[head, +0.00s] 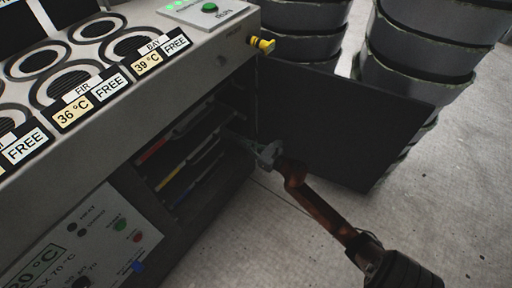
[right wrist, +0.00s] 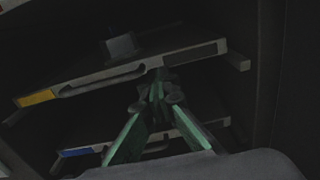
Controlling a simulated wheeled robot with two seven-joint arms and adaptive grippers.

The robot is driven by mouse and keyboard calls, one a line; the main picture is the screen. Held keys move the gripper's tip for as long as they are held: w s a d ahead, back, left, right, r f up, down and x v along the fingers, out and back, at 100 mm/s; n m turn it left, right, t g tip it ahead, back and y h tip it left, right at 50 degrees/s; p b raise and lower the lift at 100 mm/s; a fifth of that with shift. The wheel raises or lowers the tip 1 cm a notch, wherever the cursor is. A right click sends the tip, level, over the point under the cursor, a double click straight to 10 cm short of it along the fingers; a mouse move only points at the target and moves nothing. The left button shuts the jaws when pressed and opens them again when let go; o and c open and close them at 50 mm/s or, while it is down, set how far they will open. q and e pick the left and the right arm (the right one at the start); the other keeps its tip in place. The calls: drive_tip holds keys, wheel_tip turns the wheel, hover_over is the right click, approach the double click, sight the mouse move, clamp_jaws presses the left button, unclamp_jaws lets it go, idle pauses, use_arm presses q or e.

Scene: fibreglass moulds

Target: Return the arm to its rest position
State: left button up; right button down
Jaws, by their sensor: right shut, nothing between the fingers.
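My right arm comes in from the lower right in the head view. Its gripper (head: 232,138) reaches into the open front of the cabinet (head: 222,158). In the right wrist view the fingers of my right gripper (right wrist: 163,82) meet at the tips and hold nothing. They are in front of the trays, close to the handle of the yellow-tagged tray (right wrist: 130,72); I cannot tell whether they touch it. A blue-tagged tray (right wrist: 77,152) lies below, partly hidden by the fingers. My left gripper is not in view.
The open dark door (head: 340,125) stands just right of my right gripper. A yellow knob (head: 264,45) sticks out at the cabinet's upper corner. Stacked dark tubs (head: 415,65) stand behind the door. The floor (head: 445,195) at the right is clear.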

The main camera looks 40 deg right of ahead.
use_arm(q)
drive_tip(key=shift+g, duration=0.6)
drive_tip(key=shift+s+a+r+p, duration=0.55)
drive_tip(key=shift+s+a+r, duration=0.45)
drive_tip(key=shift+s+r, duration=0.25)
use_arm(e)
drive_tip(key=s, duration=0.5)
